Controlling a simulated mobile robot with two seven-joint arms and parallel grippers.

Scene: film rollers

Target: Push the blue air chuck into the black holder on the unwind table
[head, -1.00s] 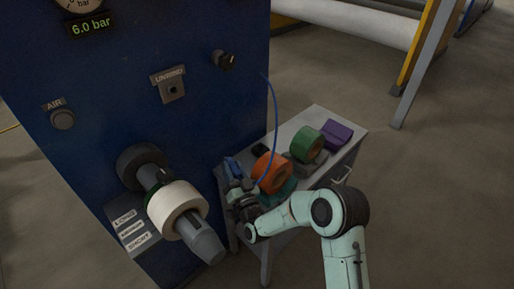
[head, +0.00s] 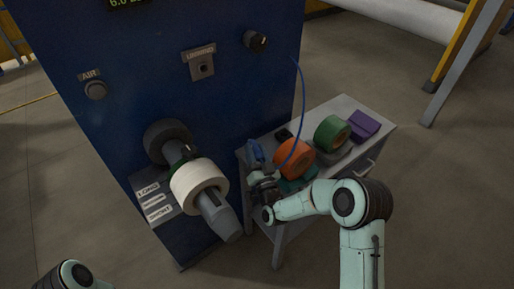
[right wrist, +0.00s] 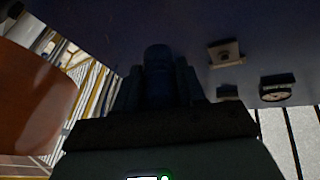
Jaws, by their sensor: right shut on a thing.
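The blue air chuck (head: 254,152) stands up from my right gripper (head: 256,171) at the left end of the grey unwind table (head: 351,106). The right gripper is shut on it. In the right wrist view the chuck (right wrist: 159,75) is dark and upright between the fingers. The black holder (head: 283,134) appears as a small dark block on the table, behind and right of the chuck, with a gap between them. Part of my left arm shows at the bottom left; its gripper is out of view.
An orange roll (head: 294,158), a green roll (head: 332,133) and a purple block (head: 365,124) stand on the table. A blue hose (head: 303,95) loops down from the blue machine (head: 100,140). A shaft with a white roll (head: 199,187) sticks out left of the table.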

